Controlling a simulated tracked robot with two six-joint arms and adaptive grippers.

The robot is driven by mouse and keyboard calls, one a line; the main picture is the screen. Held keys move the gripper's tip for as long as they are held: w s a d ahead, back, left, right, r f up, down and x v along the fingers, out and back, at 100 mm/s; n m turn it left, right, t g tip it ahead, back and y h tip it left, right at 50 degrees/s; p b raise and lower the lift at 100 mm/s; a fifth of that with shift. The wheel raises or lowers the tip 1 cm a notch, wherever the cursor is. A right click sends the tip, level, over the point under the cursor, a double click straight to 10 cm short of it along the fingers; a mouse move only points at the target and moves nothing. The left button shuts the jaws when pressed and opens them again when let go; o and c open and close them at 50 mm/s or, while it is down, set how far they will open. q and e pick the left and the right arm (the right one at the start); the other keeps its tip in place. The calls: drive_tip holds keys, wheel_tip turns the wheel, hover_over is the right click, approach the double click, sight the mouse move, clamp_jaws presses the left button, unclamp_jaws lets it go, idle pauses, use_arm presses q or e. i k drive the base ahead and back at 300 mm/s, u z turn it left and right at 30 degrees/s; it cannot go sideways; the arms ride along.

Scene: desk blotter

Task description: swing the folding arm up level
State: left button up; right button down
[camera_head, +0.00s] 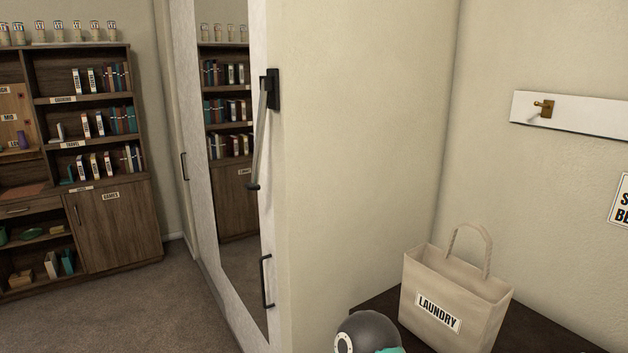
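The folding arm (260,140) is a slim pale metal bar. It hangs steeply down from a black bracket (273,90) on the edge of the cream wall panel, leaning slightly left toward its lower end. A dark tip (253,187) sticks out at its bottom end. The bar hangs in front of the mirror's right edge. Neither of my grippers is in view, and nothing is seen touching the bar.
A tall mirror door (233,220) stands behind the bar, with a black handle (266,281) below it. A laundry bag (455,292) stands on a dark surface (545,335) at lower right. A bookshelf (75,160) fills the left. Carpet (130,310) there is clear.

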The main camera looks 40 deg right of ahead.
sight(253, 186)
drive_tip(key=k, duration=0.65)
drive_tip(key=z, duration=0.6)
drive_tip(key=i, duration=0.7)
drive_tip(key=z, duration=0.2)
